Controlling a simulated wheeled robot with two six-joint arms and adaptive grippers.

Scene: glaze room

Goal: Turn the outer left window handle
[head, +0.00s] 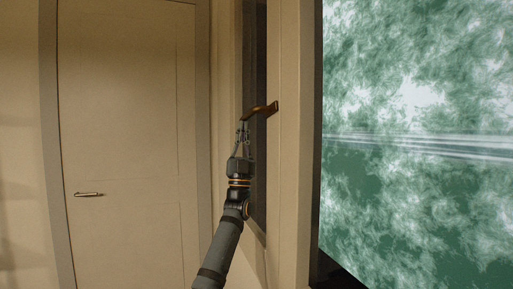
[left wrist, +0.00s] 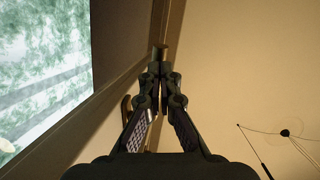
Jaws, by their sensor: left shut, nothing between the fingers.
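The bronze window handle (head: 262,110) sits on the beige window frame in the head view. It lies near level, its free end reaching left from its mount. My left gripper (head: 243,128) points up just below that free end. Its fingers are shut, with nothing seen between them; whether the tips touch the handle I cannot tell. In the left wrist view the fingertips (left wrist: 161,76) are close together, with a small brownish piece (left wrist: 163,47) just beyond them. A curved bronze piece (left wrist: 127,110) shows left of the fingers, partly hidden. My right gripper is in neither view.
A beige door (head: 125,110) with a metal lever (head: 88,194) stands at the left. The bright window pane (head: 420,140) with green and white scenery fills the right. A thin dark fixture (left wrist: 285,133) shows at the wrist view's lower right.

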